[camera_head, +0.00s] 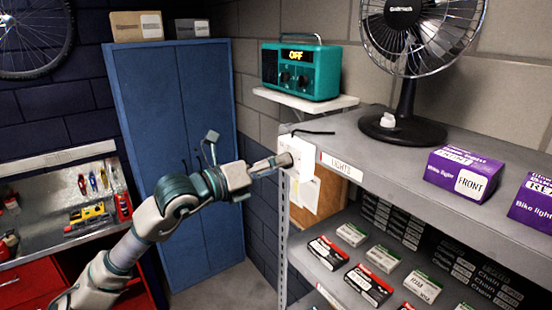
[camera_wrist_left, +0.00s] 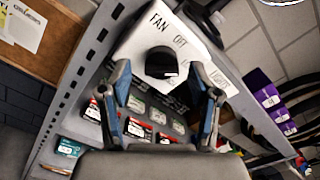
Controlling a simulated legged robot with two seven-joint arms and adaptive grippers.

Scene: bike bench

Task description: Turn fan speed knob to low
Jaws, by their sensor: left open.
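The fan speed knob (camera_wrist_left: 160,62) is black and round, on a white panel (camera_wrist_left: 135,45) marked "FAN" and "OFF" in the left wrist view. A small light mark shows at its lower edge. In the head view the panel (camera_head: 303,165) is at the left end of the shelf unit. My left gripper (camera_head: 272,164) reaches it from the left. In the left wrist view the fingers of my left gripper (camera_wrist_left: 168,85) are spread apart, one on each side of the knob. I cannot tell whether they touch it. The desk fan (camera_head: 407,75) stands on the top shelf. My right gripper is not in view.
The grey shelf (camera_head: 400,155) carries purple bike light boxes (camera_head: 463,176), with several small boxes on the shelf below. A teal radio (camera_head: 301,70) showing "OFF" sits on a ledge behind. A blue cabinet (camera_head: 160,90) and a tool bench (camera_head: 45,190) are at left.

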